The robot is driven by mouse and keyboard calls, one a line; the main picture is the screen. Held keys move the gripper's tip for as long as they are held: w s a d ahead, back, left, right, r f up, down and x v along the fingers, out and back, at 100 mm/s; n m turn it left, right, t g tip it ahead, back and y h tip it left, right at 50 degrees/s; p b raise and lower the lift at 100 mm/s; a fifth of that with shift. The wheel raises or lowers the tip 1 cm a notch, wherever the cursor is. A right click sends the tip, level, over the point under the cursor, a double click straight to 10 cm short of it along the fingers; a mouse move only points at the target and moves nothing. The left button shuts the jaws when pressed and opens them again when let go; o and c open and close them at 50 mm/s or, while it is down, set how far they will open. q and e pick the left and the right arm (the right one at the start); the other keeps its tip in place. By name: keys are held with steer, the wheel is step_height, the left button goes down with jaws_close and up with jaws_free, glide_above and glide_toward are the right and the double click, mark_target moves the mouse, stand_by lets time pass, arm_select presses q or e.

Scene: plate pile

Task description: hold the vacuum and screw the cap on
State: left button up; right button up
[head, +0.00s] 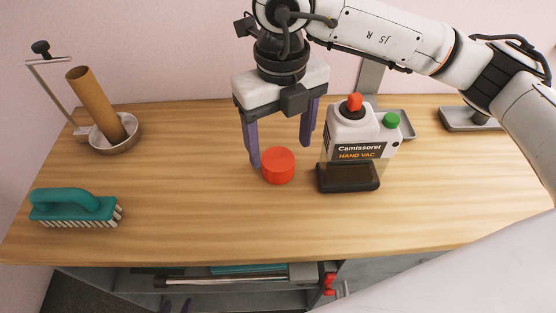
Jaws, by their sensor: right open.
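A red cylindrical cap (278,167) stands on the wooden table near the middle. The white hand vacuum (345,130), labelled "Camissoret HAND VAC", stands just right of it with a dark, clear-fronted nozzle end facing me. It has a red knob on top and a green knob at its right. My right gripper (280,157) is open above and around the cap, one purple finger at its left, the other behind right; contact is unclear.
A teal brush (73,207) lies at the left. A metal stand and bowl (116,138) holding a brown tube (95,101) is at back left. Grey metal pieces stand at the back right (468,120). A shelf with tools is below the table's front edge. The front middle is clear.

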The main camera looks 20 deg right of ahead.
mark_target(278, 157)
steer(key=shift+w+a+f+p, duration=0.15)
steer(key=shift+f+p, duration=0.15)
steer(key=shift+f, duration=1.05)
steer(key=shift+w+a+f+p, duration=0.1)
steer(key=shift+f+p, duration=0.15)
steer(key=shift+f, duration=1.05)
steer(key=c, duration=1.1)
